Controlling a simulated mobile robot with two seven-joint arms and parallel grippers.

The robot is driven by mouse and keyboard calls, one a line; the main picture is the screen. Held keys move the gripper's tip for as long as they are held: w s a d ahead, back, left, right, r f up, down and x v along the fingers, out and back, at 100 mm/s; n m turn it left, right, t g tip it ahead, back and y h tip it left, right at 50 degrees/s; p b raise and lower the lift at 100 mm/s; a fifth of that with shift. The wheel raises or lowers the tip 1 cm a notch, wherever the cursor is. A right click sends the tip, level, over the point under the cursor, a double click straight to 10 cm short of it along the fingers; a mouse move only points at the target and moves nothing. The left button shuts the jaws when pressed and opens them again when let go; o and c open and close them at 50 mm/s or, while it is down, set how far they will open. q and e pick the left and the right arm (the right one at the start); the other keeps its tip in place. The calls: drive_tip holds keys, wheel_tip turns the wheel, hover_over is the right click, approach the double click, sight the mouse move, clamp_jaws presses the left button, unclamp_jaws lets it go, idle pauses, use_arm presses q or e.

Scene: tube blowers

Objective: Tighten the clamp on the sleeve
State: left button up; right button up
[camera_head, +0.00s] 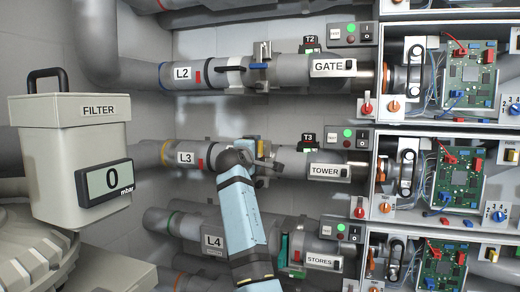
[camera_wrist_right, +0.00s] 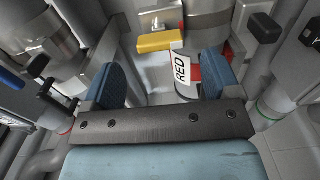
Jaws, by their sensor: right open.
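My right arm (camera_head: 238,215) rises from the bottom of the head view to the L3 line. Its gripper is mostly hidden there behind the dark wrist joint. In the right wrist view my right gripper (camera_wrist_right: 165,85) is open, its two blue-padded fingers either side of the grey sleeve (camera_wrist_right: 190,87). I cannot tell which part is the clamp, or whether the fingers touch anything. My left gripper is out of view.
The L2 line (camera_head: 205,74) runs above and the L4 line (camera_head: 205,228) below. A filter box (camera_head: 75,150) reading 0 mbar stands at the left. Open circuit cabinets (camera_head: 465,170) fill the right side. A black knob (camera_wrist_right: 265,27) juts in at the wrist view's upper right.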

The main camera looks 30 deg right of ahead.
sight(259, 150)
drive_tip(key=x, duration=0.6)
drive_tip(key=shift+a, duration=0.1)
drive_tip(key=c, duration=0.9)
